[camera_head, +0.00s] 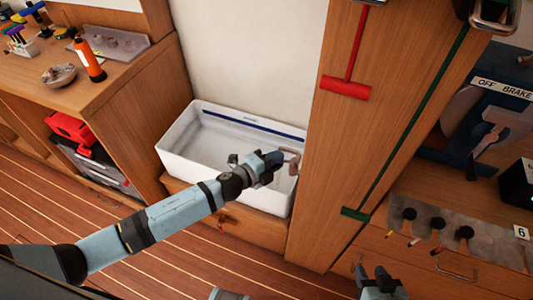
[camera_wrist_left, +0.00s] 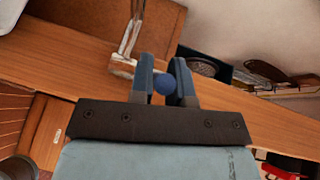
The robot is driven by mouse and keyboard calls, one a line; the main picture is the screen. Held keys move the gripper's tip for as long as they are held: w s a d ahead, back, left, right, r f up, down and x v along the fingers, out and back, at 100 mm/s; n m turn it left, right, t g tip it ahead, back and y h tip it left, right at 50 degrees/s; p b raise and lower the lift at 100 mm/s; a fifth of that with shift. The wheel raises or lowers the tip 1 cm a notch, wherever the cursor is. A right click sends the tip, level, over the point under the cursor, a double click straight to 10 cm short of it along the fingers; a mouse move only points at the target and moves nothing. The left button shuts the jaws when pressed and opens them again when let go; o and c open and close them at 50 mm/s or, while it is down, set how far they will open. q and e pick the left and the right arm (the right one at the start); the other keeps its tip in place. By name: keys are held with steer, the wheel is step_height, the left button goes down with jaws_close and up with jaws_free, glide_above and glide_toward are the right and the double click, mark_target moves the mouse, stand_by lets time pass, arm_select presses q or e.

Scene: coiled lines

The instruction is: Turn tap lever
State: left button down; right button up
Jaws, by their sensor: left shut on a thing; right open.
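A white basin (camera_head: 172,146) stands in the wooden unit in the middle of the head view. The metal tap (camera_head: 291,156) shows at its right side, partly hidden by my left gripper (camera_head: 270,158). In the left wrist view, the tap's bent metal pipe (camera_wrist_left: 130,40) is left of my fingers. The tap lever's round blue knob (camera_wrist_left: 165,84) sits between the two fingers, and my left gripper is shut on it. My right gripper (camera_head: 382,284) is open and empty at the bottom of the head view.
A wooden post (camera_head: 340,140) with a red T-handle (camera_head: 346,88) rises right of the basin. A counter with an orange bottle (camera_head: 88,60) is at the left. A grey strip holding several dark knobs (camera_head: 480,240) lies at the right.

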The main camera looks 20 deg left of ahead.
arm_select(q)
steer(key=shift+s+n+t+y, duration=0.4)
steer(key=shift+n+t+y, duration=0.2)
steer(key=shift+n+y, duration=0.3)
steer(key=c, duration=1.1)
jaws_free()
steer(key=v, duration=1.3)
steer(key=shift+s, duration=0.4)
